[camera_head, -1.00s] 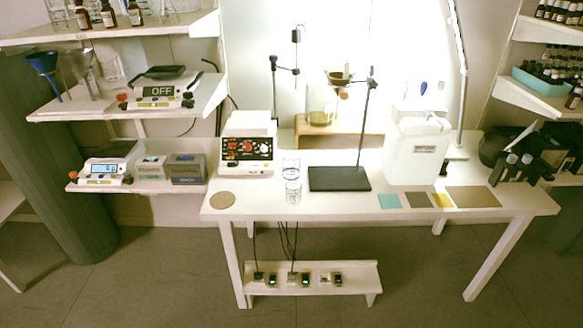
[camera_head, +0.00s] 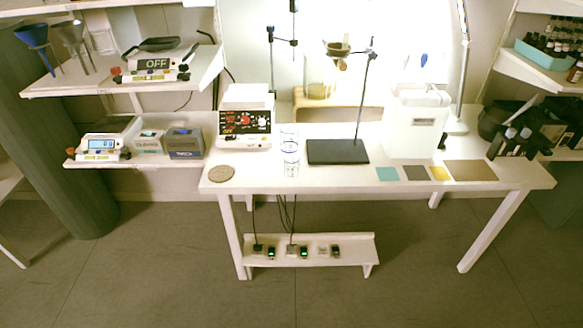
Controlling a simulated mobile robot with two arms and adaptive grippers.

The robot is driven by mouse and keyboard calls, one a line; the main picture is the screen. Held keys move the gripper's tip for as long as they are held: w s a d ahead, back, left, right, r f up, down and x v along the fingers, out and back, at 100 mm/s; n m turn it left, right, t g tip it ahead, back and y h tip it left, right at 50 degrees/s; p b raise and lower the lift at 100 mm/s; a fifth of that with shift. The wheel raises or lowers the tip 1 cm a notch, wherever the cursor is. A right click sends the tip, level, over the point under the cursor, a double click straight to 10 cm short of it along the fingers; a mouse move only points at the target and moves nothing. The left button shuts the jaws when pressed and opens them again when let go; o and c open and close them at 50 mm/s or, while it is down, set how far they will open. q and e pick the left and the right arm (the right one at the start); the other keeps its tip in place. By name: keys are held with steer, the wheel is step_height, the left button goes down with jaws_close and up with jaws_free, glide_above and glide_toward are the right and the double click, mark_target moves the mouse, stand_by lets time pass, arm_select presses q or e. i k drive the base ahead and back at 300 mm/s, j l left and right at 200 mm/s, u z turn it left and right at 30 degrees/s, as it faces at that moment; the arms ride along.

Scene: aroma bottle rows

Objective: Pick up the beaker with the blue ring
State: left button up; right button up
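A clear glass beaker (camera_head: 290,152) stands upright on the white table (camera_head: 330,182), left of the black stand base. Bluish bands show on it, but whether one is a blue ring is too small to tell. Another glass vessel (camera_head: 318,82) sits further back on a raised wooden shelf, partly washed out by the bright light. Neither of my grippers shows in the head view.
A black retort stand base (camera_head: 338,151) is just right of the beaker, and a hotplate unit (camera_head: 245,122) is to its left. A round cork mat (camera_head: 221,173) lies near the left corner. A white canister (camera_head: 413,125) and flat coloured squares (camera_head: 387,174) are at right.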

mark_target(289, 139)
steer(key=i+l, duration=0.15)
steer(key=i, duration=0.3)
steer(key=i+l, duration=0.15)
steer(key=i, duration=0.25)
